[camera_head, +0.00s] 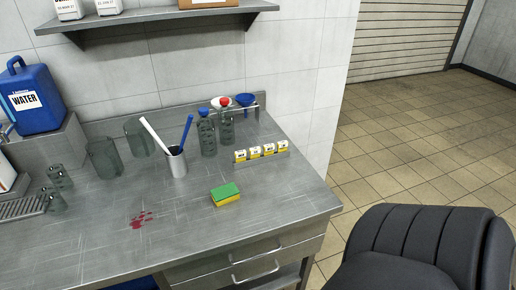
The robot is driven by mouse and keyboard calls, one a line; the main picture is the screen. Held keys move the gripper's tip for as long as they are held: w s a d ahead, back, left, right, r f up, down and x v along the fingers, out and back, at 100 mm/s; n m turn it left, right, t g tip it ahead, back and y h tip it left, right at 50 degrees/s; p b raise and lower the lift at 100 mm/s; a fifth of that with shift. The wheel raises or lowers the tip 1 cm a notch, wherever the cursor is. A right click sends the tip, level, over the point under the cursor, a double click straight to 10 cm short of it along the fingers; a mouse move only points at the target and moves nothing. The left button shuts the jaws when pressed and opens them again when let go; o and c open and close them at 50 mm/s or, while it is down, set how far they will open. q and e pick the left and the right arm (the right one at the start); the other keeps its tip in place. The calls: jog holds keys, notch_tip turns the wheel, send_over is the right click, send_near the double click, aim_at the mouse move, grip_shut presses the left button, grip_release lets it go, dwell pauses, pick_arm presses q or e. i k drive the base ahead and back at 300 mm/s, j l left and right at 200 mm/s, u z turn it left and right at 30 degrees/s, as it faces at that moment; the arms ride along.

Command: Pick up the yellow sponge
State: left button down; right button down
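The yellow sponge (226,195) lies flat on the steel counter (185,235), towards its right front part. It has a green top layer and yellow sides. Nothing touches it and it is fully visible. Neither of my grippers shows in the head view.
A metal cup (176,163) with a white and a blue tool stands behind the sponge. Bottles (207,135), a row of small yellow-white boxes (262,152) and glass beakers (104,158) stand further back. A red stain (141,219) lies left of the sponge. A black chair (420,250) is at right.

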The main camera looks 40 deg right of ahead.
aim_at(228, 192)
jog(key=z, duration=1.1)
